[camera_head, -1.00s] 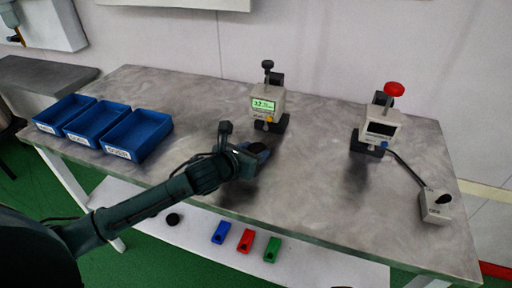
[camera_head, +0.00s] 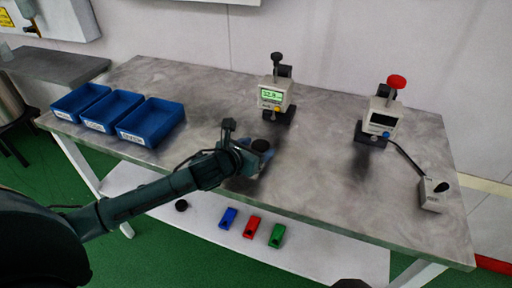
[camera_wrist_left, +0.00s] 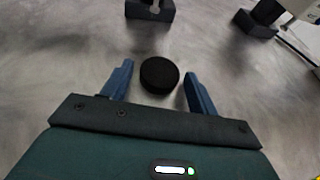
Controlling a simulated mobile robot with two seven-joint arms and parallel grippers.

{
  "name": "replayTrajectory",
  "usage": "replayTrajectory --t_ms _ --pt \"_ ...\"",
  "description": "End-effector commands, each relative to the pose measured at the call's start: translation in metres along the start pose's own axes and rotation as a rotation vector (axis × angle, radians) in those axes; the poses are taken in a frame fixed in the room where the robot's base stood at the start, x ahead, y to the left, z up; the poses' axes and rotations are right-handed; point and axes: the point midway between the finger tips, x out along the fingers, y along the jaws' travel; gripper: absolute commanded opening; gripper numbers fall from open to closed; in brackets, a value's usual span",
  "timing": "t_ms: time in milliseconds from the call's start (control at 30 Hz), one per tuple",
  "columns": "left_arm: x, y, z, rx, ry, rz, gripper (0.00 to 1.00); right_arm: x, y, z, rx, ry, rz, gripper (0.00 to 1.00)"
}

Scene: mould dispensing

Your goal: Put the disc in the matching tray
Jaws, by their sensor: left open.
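A black round disc (camera_head: 262,145) lies on the grey metal table, near its front edge. My left gripper (camera_head: 256,151) is low over the table at the disc, with its blue fingers open. In the left wrist view the disc (camera_wrist_left: 159,75) sits between the two fingers of the left gripper (camera_wrist_left: 158,72), with a gap on each side. Three blue trays stand at the table's left: the left tray (camera_head: 66,113), the middle tray (camera_head: 97,126) and the right tray (camera_head: 133,139). Their white labels are too small to read surely.
A gauge with a lit green display (camera_head: 271,94) stands at the back middle. A device with a red knob (camera_head: 381,120) stands to the right, cabled to a small box (camera_head: 431,195). Blue, red and green blocks lie on the lower shelf (camera_head: 310,249). The table between the trays and gauge is clear.

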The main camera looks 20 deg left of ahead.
Motion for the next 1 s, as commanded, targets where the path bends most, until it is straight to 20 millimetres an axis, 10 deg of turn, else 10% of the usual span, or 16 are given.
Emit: replayTrajectory --t_ms 467,1000 --pt "-0.009 0.001 0.000 0.002 0.000 0.001 0.69 0.000 -0.001 -0.003 0.010 0.005 0.003 0.00" --pt "-0.115 0.000 -0.001 0.004 0.002 0.000 0.69 -0.001 0.000 -0.002 0.003 0.002 0.005 0.00"
